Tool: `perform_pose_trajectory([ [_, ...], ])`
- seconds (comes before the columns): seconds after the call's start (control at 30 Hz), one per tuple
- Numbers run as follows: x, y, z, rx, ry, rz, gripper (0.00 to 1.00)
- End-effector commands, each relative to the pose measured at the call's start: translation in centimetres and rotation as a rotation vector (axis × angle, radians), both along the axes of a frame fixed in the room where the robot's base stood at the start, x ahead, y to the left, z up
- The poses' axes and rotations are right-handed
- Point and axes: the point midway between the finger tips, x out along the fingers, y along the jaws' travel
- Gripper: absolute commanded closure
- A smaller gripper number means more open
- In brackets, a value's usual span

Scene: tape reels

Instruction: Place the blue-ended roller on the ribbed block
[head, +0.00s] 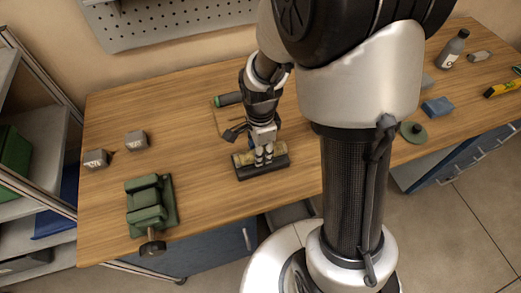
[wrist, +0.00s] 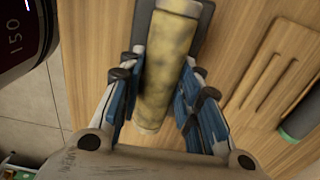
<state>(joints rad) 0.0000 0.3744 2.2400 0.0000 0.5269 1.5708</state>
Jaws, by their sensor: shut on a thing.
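A mottled yellow roller (head: 243,159) lies along a dark block or holder (head: 264,173) near the table's front edge. My gripper (head: 263,160) points down over it and is shut on its middle. In the wrist view the roller (wrist: 165,62) lies between my blue-padded fingers (wrist: 162,70), with the dark holder (wrist: 207,14) under its far end. I see no blue end on this roller; part of it is hidden by the fingers. A grooved wooden block (wrist: 262,78) lies to the right in the wrist view. I cannot tell which thing is the ribbed block.
A dark roller with a green end (head: 228,99) lies behind my gripper. A green vise (head: 148,203) and two grey cubes (head: 135,140) are on the left. A blue block (head: 437,107), green disc (head: 413,132) and bottle (head: 453,48) are on the right.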

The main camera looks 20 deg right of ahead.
Motion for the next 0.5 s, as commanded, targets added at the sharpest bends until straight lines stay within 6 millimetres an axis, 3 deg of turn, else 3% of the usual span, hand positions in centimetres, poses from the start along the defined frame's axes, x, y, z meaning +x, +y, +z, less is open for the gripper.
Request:
perform_pose_trajectory([
  [0.13, 0.01, 0.00, -0.30, 0.000, 0.000, 0.000, 0.98],
  [0.17, 0.00, 0.00, -0.23, 0.000, 0.000, 0.000, 0.67],
  [0.43, 0.00, 0.00, -0.17, 0.000, 0.000, 0.000, 0.49],
  [0.5, 0.00, 0.00, -0.17, 0.000, 0.000, 0.000, 0.48],
])
